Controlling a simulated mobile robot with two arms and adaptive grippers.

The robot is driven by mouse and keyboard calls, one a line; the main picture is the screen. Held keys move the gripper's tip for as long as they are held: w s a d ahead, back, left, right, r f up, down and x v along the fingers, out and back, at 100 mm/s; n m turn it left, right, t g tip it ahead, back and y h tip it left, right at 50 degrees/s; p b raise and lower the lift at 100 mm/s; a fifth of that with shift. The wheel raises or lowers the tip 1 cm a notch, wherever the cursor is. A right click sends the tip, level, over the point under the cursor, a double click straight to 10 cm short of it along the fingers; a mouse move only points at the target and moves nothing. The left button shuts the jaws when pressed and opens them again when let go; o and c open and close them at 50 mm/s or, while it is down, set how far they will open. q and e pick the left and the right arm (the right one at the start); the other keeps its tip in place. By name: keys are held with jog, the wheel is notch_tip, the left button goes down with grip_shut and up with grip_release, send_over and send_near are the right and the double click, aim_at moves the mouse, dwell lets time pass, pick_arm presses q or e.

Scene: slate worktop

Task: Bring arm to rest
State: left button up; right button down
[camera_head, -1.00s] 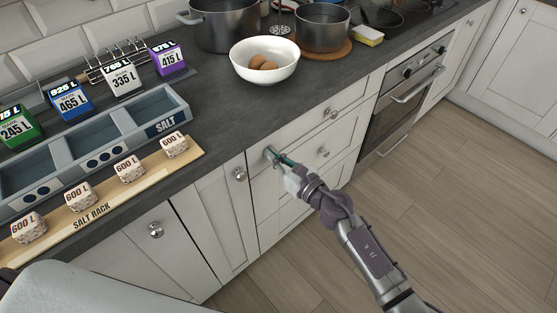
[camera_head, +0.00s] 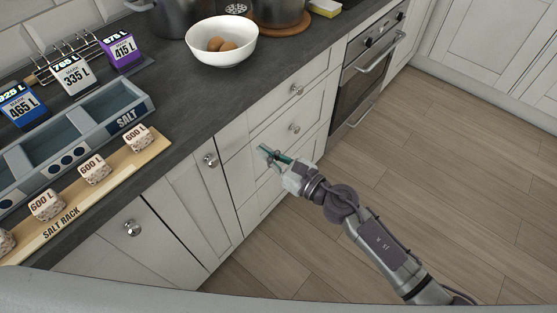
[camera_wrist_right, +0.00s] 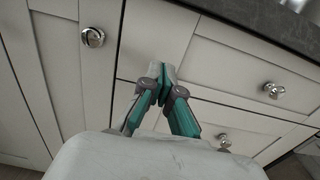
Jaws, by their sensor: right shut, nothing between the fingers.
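My right gripper (camera_head: 264,150) is shut and empty in the head view, in front of the white drawer fronts below the worktop. In the right wrist view its fingertips (camera_wrist_right: 161,72) meet, with the drawer fronts close behind them; I cannot tell how wide the gap to the fronts is. My right arm (camera_head: 380,243) reaches in from the lower right of the head view. My left gripper is not in view.
The slate worktop (camera_head: 218,107) holds a white bowl (camera_head: 221,55) of eggs, a salt bin (camera_head: 75,139) and a salt rack (camera_head: 117,178). Cabinet knobs (camera_head: 210,160) stick out near the gripper. The wooden floor (camera_head: 440,190) to the right is clear.

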jog(key=s+d+f+m+h+p, duration=0.15)
jog(key=d+f+m+h, duration=0.25)
jog(key=d+f+m, duration=0.4)
jog(key=s+d+f+m+h+p, duration=0.1)
jog(key=s+d+f+m+h, duration=0.2)
jog(key=d+f+m, duration=0.5)
jog(key=s+d+f+m+h+p, duration=0.15)
jog(key=d+f+m+h, duration=0.3)
jog(key=f+m, duration=0.6)
jog(key=s+d+f+m+g+h, duration=0.1)
jog(key=s+d+f+m+g, duration=0.2)
jog(key=s+f, duration=0.4)
jog(key=s+d+f+m+g+h, duration=0.1)
jog(key=s+d+f+m, duration=0.35)
jog(key=s, duration=0.35)
jog(key=s+f+m+g+p, duration=0.1)
jog(key=s+m, duration=0.4)
jog(key=s, duration=0.5)
jog(key=s+d+f+m+g+h+p, duration=0.1)
jog(key=s+f+m+g, duration=0.3)
jog(key=s, duration=0.7)
jog(key=shift+s+d+f+m+g, duration=0.15)
jog(key=shift+d+f+m+g, duration=0.15)
jog(key=shift+f+m, duration=0.4)
